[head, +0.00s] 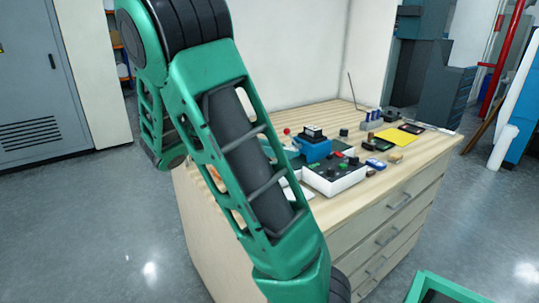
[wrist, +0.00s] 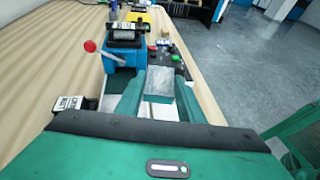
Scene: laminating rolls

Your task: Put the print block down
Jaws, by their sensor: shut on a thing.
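In the wrist view, the print block (wrist: 160,83), a grey block with a lighter grey face, sits between the two green fingers of my gripper (wrist: 160,92). The gripper is shut on it. Beyond the block is a white-edged surface with dark parts and a green button, and a blue device (wrist: 124,52) with a red-knobbed lever stands just left of it. I cannot tell whether the block touches anything below. In the head view my arm crosses the picture, and the gripper and block do not show there.
The wooden bench (head: 420,152) with drawers carries a white-sided tray (head: 335,182), the blue device (head: 314,148), a yellow sheet (head: 396,137) and several small parts. A small black-and-white labelled block (wrist: 68,104) lies left of the gripper. Bare wood shows at the wrist view's left.

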